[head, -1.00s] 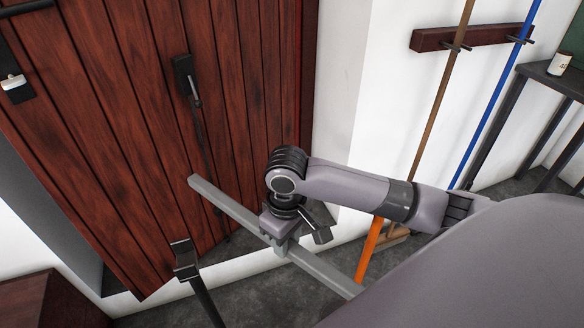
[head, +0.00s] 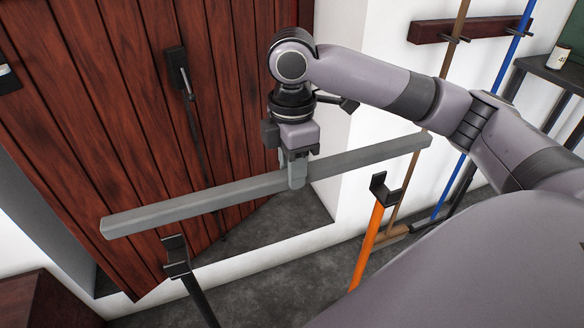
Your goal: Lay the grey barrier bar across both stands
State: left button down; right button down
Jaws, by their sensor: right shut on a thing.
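The grey barrier bar (head: 215,197) is held up in front of the wooden door, slanting up from lower left to upper right. My right gripper (head: 298,180) is shut on the bar near its middle. The black stand (head: 176,256) with a forked top is at the lower left, below the bar's left part. The orange stand (head: 371,232) with a black forked top (head: 379,187) is at the right, below the bar's right part. The bar appears apart from both forks. My left gripper is not in view.
A wooden door (head: 130,120) with black handles fills the left and back. A wall rack (head: 470,30) holds a brown pole and a blue pole at the right. A dark table (head: 550,75) with a cup stands at far right. A dark red box (head: 45,300) is at lower left.

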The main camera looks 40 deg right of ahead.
notch_tip(320, 180, down, 3)
jog(key=b, duration=0.3)
notch_tip(320, 180, down, 8)
jog(key=b, duration=0.3)
jog(key=shift+f+b, duration=0.15)
jog(key=shift+b, duration=0.25)
jog(key=c, duration=0.7)
grip_release()
jog(key=shift+c, duration=0.2)
